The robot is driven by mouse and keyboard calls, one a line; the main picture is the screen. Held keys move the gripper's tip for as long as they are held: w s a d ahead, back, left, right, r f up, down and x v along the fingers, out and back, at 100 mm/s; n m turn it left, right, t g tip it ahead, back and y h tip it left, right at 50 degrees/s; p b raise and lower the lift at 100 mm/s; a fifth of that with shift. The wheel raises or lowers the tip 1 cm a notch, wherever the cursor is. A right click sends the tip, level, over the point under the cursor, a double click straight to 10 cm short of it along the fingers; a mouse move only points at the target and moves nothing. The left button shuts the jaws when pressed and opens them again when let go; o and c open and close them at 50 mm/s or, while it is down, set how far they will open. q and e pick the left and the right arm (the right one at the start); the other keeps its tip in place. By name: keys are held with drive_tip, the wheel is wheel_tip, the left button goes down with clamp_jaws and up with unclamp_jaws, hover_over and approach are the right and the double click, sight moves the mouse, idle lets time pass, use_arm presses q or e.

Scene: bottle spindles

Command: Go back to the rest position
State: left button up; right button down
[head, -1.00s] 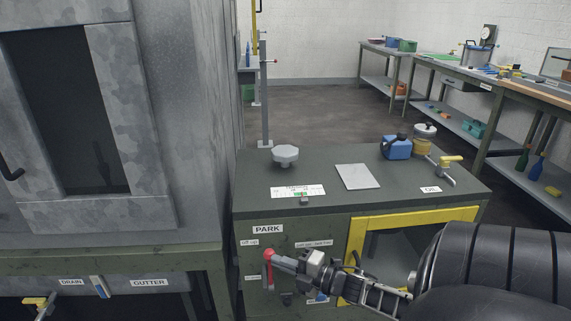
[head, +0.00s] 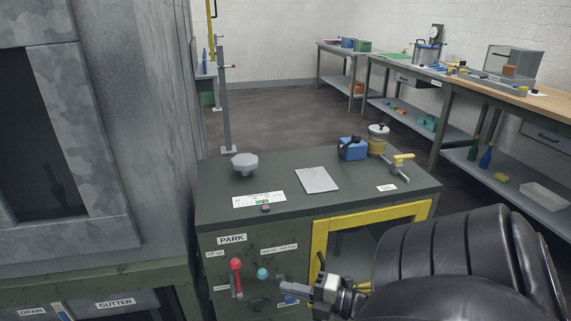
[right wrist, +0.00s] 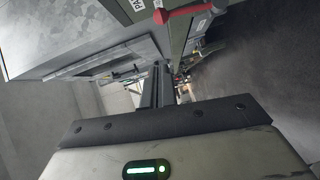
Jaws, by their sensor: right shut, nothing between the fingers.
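My right gripper (head: 284,284) is shut and empty in front of the green cabinet. Its fingers point left, just right of the lower controls on the cabinet front. The red-knobbed lever (head: 236,266) under the PARK label stands to the left of the fingertips, apart from them. A teal knob (head: 262,273) sits between the lever and my gripper. In the right wrist view the shut fingers (right wrist: 158,85) reach away from the camera, and a red lever part (right wrist: 185,17) shows above them. My left gripper is not in view.
The green cabinet (head: 373,190) has a yellow-framed opening (head: 320,255) behind my right arm. A large grey metal housing (head: 100,120) stands left.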

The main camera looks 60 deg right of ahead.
idle(0.5)
drive_tip(key=w+a+f+m+g+h, duration=0.2)
drive_tip(key=w+a+m+g+h, duration=0.3)
drive_tip(key=a+m, duration=0.5)
drive_tip(key=s+a+r+m+g+y, duration=0.1)
drive_tip(key=s+a+r+m+g, duration=0.25)
drive_tip(key=s+a, duration=0.2)
drive_tip(key=s+a+r+m+g+y, duration=0.1)
drive_tip(key=s+a+r+m+g, duration=0.3)
drive_tip(key=a, duration=0.3)
drive_tip(key=w+a+f+t+y, duration=0.2)
drive_tip(key=w+a+f+t, duration=0.2)
drive_tip(key=w+a+t, duration=0.1)
drive_tip(key=shift+w+a+f+t+y, duration=0.35)
drive_tip(key=shift+a+t, duration=0.3)
drive_tip(key=shift+a, duration=0.3)
